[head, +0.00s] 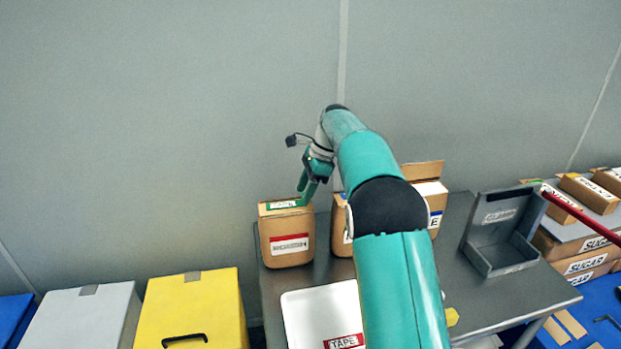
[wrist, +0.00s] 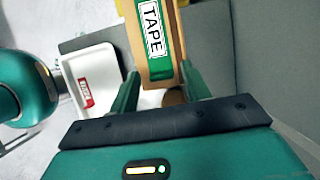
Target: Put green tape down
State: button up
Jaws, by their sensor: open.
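The green tape (wrist: 165,62) has a white label reading TAPE. In the wrist view it lies along a tan cardboard surface, between and just beyond my fingers. In the head view the green tape (head: 284,204) shows at the top of a brown cardboard container (head: 287,248) with a red and white label. My gripper (head: 307,190) is at the right end of the green strip, pointing down. In the wrist view the two green fingers of my gripper (wrist: 159,76) are apart, one on each side of the tan piece. I cannot tell whether they touch it.
A white tray (head: 300,308) with a red TAPE label lies on the grey table, in front of the container. Other brown boxes (head: 428,192) stand behind my arm. A grey open case (head: 500,250) is at right. Yellow (head: 195,300) and white bins stand left.

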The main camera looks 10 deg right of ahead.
jog(key=v, duration=1.1)
jog(key=s+a+r+n+t+h, duration=0.1)
jog(key=s+a+r+n, duration=0.1)
jog(key=s+r+n, duration=0.4)
jog(key=s+a+f+n+t+h, duration=0.1)
jog(key=s+n+t, duration=0.15)
jog(key=s, duration=0.95)
jog(key=s+a+f+n+t+h, duration=0.15)
jog(key=s+n, duration=0.25)
jog(key=s, duration=0.9)
jog(key=s+f+n+h, duration=0.1)
jog(key=s+f+n, duration=0.4)
jog(key=s+f, duration=0.3)
jog(key=shift+s+f+t, duration=0.25)
jog(key=shift+s+t, duration=0.05)
jog(key=shift+s, duration=0.8)
jog(key=shift+d+n, duration=0.1)
jog(key=shift+n, duration=0.15)
jog(key=shift+c, duration=0.5)
